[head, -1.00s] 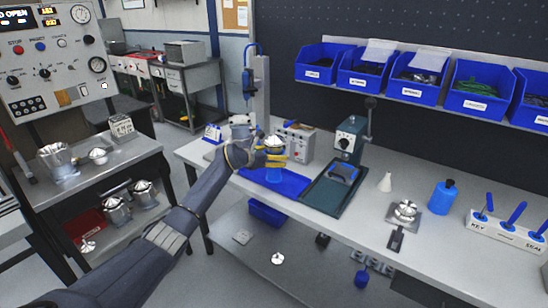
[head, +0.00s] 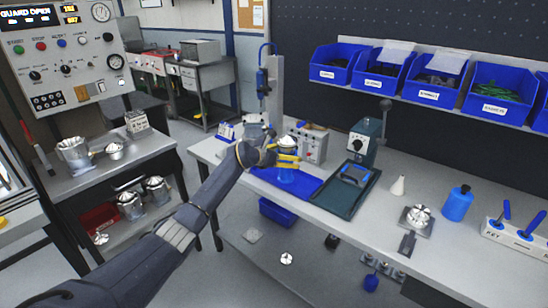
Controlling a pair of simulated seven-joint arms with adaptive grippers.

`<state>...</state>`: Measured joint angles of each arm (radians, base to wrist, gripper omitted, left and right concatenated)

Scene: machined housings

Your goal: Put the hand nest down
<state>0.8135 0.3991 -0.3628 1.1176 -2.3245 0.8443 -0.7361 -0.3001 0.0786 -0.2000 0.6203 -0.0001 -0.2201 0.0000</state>
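The hand nest appears to be the blue cup-like holder (head: 286,176) with a silver domed metal part (head: 287,144) on top. My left gripper (head: 287,162) reaches in from the left, its yellow fingers closed around the holder's upper part. The holder is upright over the blue mat (head: 311,188) on the workbench. I cannot tell whether its base touches the mat. The fingers hide its middle. My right gripper is not in view.
A grey box with knobs (head: 313,145) stands just behind. A dark green tray (head: 335,197) with a lever press (head: 364,140) is to the right. Blue bins (head: 433,90) line the shelf above.

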